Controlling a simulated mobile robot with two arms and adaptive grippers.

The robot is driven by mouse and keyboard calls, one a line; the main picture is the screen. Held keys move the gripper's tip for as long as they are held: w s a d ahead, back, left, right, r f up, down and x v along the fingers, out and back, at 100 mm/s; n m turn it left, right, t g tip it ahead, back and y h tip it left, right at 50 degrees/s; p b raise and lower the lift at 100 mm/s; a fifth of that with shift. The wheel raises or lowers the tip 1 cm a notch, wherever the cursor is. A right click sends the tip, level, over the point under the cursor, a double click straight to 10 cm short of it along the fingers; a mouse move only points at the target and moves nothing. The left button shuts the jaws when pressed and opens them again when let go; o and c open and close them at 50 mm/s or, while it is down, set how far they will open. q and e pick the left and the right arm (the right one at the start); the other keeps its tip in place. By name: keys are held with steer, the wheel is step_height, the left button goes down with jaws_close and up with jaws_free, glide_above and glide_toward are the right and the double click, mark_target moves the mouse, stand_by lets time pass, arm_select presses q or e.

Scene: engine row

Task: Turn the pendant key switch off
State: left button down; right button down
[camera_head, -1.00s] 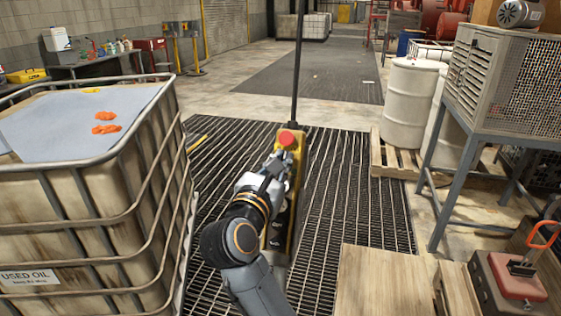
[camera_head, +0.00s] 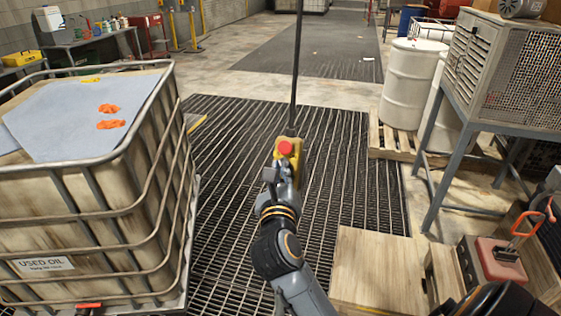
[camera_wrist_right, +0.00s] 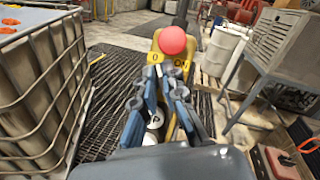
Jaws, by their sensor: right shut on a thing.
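The yellow pendant (camera_head: 294,157) hangs from a dark vertical cable over the floor grating. Its round red button (camera_head: 286,147) faces me; it also shows large in the right wrist view (camera_wrist_right: 172,40). My right gripper (camera_head: 277,174) is in front of the pendant, just below the red button. In the right wrist view its fingers (camera_wrist_right: 165,75) close in at the label. The key switch is hidden between the fingertips, so its angle cannot be read. My left gripper is not in view.
A caged used-oil tank (camera_head: 100,210) stands left of the pendant. White drums (camera_head: 412,82) on a pallet and a metal-mesh unit on a stand (camera_head: 520,75) are at right. A wooden crate (camera_head: 378,270) is at lower right. Open grating lies around the pendant.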

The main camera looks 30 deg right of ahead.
stand_by(0.5)
steer(key=c, duration=1.7)
jaws_free()
steer(key=shift+d, duration=0.1)
steer(key=v, duration=1.2)
steer(key=shift+f, duration=0.1)
